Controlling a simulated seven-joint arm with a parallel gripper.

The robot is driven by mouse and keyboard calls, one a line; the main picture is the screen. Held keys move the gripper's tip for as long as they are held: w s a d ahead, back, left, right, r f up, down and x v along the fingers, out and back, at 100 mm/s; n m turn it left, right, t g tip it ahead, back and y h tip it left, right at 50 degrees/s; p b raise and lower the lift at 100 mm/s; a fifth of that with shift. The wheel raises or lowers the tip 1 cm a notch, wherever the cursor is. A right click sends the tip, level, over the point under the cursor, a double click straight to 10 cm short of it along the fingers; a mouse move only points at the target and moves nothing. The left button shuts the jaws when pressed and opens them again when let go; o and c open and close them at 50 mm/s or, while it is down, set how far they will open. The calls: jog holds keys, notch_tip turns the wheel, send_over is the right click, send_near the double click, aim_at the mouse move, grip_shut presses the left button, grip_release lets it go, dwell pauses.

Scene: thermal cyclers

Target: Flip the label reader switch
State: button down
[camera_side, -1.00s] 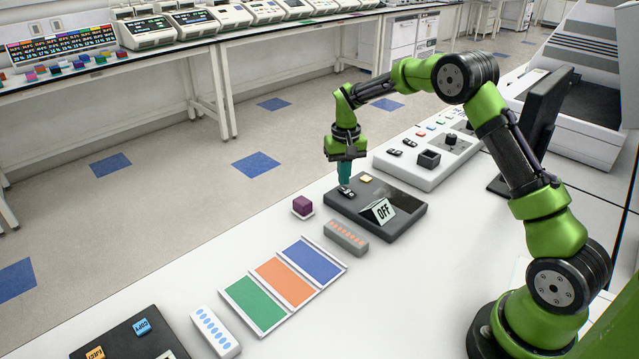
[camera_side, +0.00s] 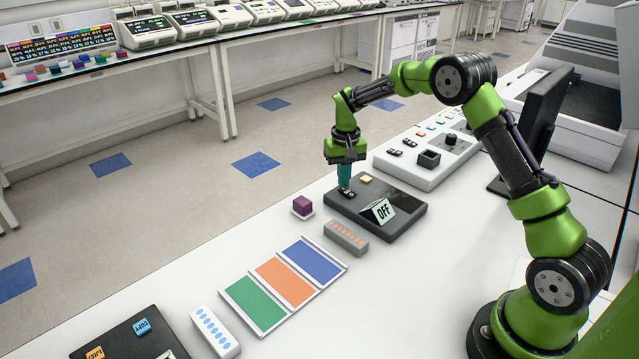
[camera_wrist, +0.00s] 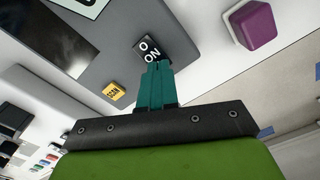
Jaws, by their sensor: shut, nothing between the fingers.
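The label reader is a dark grey box (camera_side: 402,194) on the white bench, with a tent-shaped sign reading OFF (camera_side: 379,211) on top. Its black rocker switch (camera_side: 346,193) sits near the left corner, and in the wrist view the switch (camera_wrist: 146,45) shows "O" and "ON". A yellow button (camera_side: 366,179) is beside it, lettered SCAN in the wrist view (camera_wrist: 114,91). My gripper (camera_side: 344,184) points down with its teal fingers shut and empty. The fingertips are right at the switch and hide part of it. I cannot tell whether they touch it.
A purple cube (camera_side: 302,204) stands just left of the reader, and a grey block with orange dots (camera_side: 346,238) in front. A white control panel (camera_side: 425,160) with switches and a knob stands behind. Coloured mats (camera_side: 283,283) lie at the front left.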

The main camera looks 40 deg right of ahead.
aim_at(346, 195)
jog(key=shift+f, duration=0.65)
jog(key=shift+r, duration=3.6)
jog(key=shift+w+f, duration=0.1)
jog(key=shift+s+a+f, duration=0.15)
jog(key=shift+s+a, duration=0.15)
jog(key=shift+s, duration=0.3)
jog(key=shift+s+a+f, duration=0.15)
jog(key=shift+s+a, duration=0.1)
jog(key=shift+s, duration=0.3)
jog(key=s+a+r+t, duration=0.2)
jog(key=s+a+r, duration=0.2)
jog(key=s, duration=0.4)
jog(key=s+a+r+n+t+y, duration=0.1)
jog(key=s+a+r, duration=0.3)
jog(key=s, duration=0.4)
jog(key=s+a+r+n+t+y, duration=0.1)
jog(key=s+a+r+t, duration=0.3)
jog(key=s, duration=0.5)
notch_tip(346, 195, up, 2)
jog(key=shift+a+r, duration=0.25)
jog(key=shift+a, duration=0.35)
